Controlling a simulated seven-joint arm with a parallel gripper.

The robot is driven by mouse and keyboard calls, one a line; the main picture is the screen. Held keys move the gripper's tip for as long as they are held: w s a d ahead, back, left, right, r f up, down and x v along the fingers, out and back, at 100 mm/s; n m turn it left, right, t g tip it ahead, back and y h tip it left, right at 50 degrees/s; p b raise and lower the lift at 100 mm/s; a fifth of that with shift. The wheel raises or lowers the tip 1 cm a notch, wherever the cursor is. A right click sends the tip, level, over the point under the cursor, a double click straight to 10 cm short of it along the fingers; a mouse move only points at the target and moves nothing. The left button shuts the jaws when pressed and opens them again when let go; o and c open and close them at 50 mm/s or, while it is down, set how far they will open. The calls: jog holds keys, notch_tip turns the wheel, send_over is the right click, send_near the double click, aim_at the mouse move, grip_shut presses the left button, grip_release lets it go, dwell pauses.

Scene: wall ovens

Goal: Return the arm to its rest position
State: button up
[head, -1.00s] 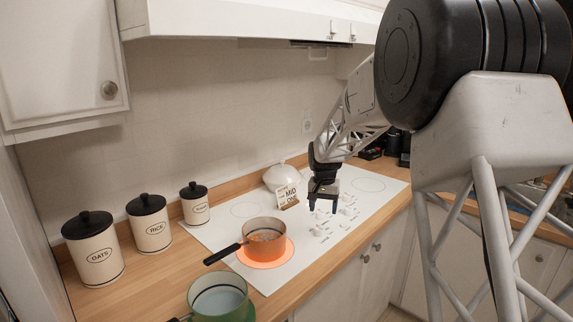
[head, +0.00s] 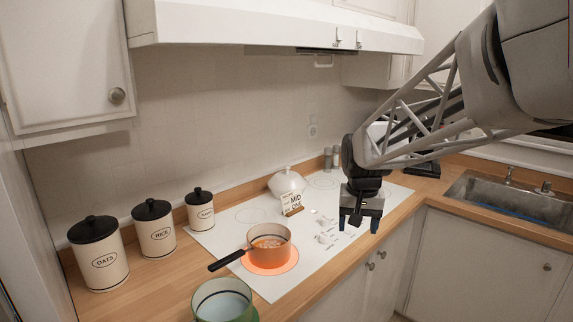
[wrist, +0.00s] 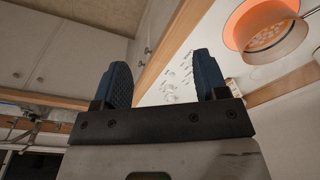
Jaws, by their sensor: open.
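My gripper (head: 359,222) hangs from my arm over the front right edge of the white cooktop, fingers pointing down. In the wrist view its two blue fingers (wrist: 163,82) stand apart with nothing between them, so it is open and empty. An orange pan (head: 270,241) with a black handle sits on a glowing orange burner (head: 272,262), left of my gripper and apart from it. The pan also shows at the top right of the wrist view (wrist: 272,32).
The cooktop (head: 222,236) has small white knobs near my gripper. A white lidded pot (head: 287,183) and a small sign (head: 292,204) stand behind. A green pot (head: 223,302) is in front. Several canisters (head: 155,235) line the left wall. A sink (head: 512,208) lies right, a range hood (head: 270,25) above.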

jog(key=s+f+n, duration=0.1)
jog(key=s, duration=1.3)
jog(key=s+d+f+t, duration=0.1)
jog(key=s, duration=1.3)
jog(key=shift+s+d+f+n, duration=0.3)
jog(key=shift+s+f+n, duration=0.05)
jog(key=shift+n, duration=0.05)
